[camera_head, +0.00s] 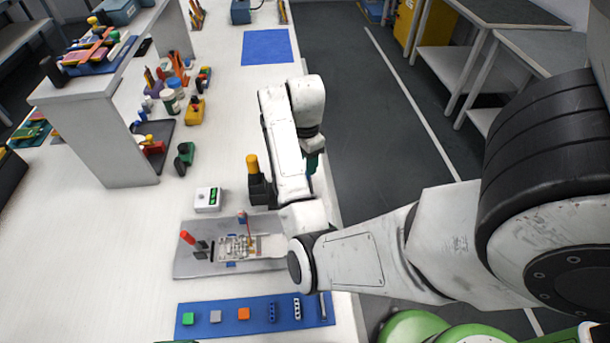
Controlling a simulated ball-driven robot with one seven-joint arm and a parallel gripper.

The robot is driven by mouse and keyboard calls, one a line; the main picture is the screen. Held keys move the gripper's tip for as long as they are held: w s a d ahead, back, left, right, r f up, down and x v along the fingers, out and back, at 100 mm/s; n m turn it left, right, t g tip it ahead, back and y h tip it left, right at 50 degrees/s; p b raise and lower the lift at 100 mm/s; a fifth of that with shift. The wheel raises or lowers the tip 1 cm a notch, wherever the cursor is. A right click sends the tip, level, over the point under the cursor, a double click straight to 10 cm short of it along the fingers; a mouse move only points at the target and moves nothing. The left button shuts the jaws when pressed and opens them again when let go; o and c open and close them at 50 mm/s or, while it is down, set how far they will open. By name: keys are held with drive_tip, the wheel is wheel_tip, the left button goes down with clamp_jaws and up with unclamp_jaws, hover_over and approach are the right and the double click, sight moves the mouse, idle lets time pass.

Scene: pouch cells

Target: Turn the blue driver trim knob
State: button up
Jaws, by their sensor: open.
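A small blue piece (242,217) stands at the back of the metal fixture plate (190,265), above a pale slotted assembly (238,247). It may be the blue trim knob, but it is too small to be sure. My gripper (313,163) hangs at the end of my folded arm, to the right of and beyond the fixture, near the bench's right edge. It is apart from the blue piece and open. Its fingertips are small and partly hidden by my arm, and I see nothing held. My forearm covers the fixture's right end.
A red-handled clamp (187,238) stands on the fixture's left. A white box with a green display (207,198) and a black tool with an orange top (254,172) stand behind. A blue strip (205,306) with several small parts lies in front.

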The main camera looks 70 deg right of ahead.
drive_tip(key=shift+f, duration=2)
clamp_jaws()
